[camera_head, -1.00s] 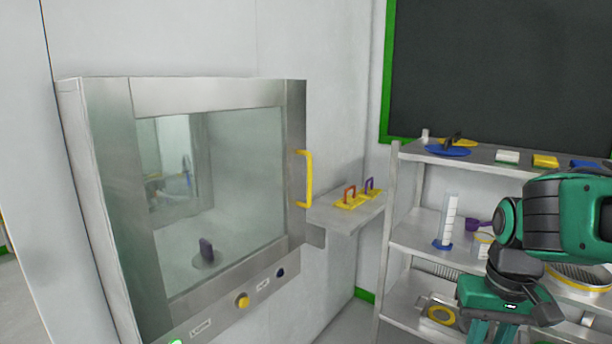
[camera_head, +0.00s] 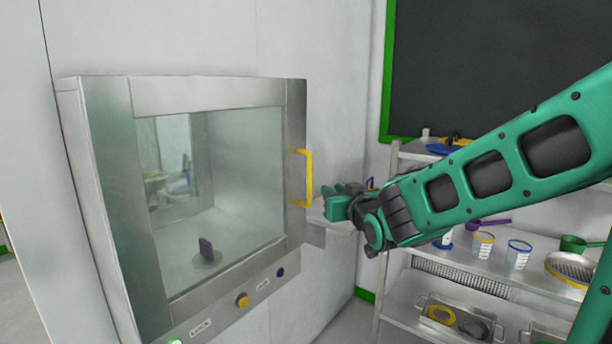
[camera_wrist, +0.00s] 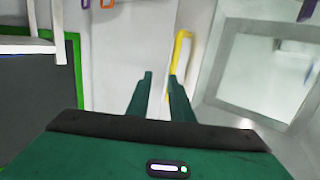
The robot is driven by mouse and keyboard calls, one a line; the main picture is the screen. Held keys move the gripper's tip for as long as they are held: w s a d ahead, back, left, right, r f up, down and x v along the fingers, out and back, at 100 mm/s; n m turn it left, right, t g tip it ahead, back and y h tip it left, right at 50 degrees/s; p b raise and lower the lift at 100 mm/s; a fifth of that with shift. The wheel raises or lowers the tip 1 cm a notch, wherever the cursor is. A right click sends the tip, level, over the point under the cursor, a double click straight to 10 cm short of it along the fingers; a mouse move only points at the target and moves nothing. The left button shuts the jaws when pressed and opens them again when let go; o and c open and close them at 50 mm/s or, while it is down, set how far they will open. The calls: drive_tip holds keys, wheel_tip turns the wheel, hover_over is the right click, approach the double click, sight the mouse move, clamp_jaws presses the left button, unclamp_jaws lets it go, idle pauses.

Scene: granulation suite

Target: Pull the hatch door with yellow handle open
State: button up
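The hatch door (camera_head: 210,95) is a steel-framed glass door on the wall at the left. It looks shut. Its upright yellow handle (camera_head: 309,178) is on the door's right edge. My gripper (camera_head: 333,200) is just right of the handle's lower part in the head view, apart from it. In the wrist view my gripper (camera_wrist: 160,77) has its two dark green fingers spread with nothing between them. The yellow handle (camera_wrist: 182,44) stands just beyond the right finger, which covers its lower end. The hatch door (camera_wrist: 224,65) fills the right of that view.
A small wall shelf (camera_head: 318,212) lies behind my gripper. A metal rack (camera_head: 405,262) with cups, a scoop and a sieve stands at the right under a dark green-framed panel (camera_head: 490,60). A purple-handled item (camera_head: 206,250) sits behind the hatch glass.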

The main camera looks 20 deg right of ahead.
sight(311, 172)
drive_tip(key=shift+t+y, duration=0.4)
drive_tip(key=shift+t, duration=0.2)
drive_tip(key=w+a, duration=0.1)
drive_tip(key=w, duration=0.2)
drive_tip(key=w+a+r, duration=0.1)
drive_tip(key=w, duration=0.3)
drive_tip(key=w+a+r, duration=0.1)
drive_tip(key=w, duration=0.3)
drive_tip(key=shift+w, duration=0.25)
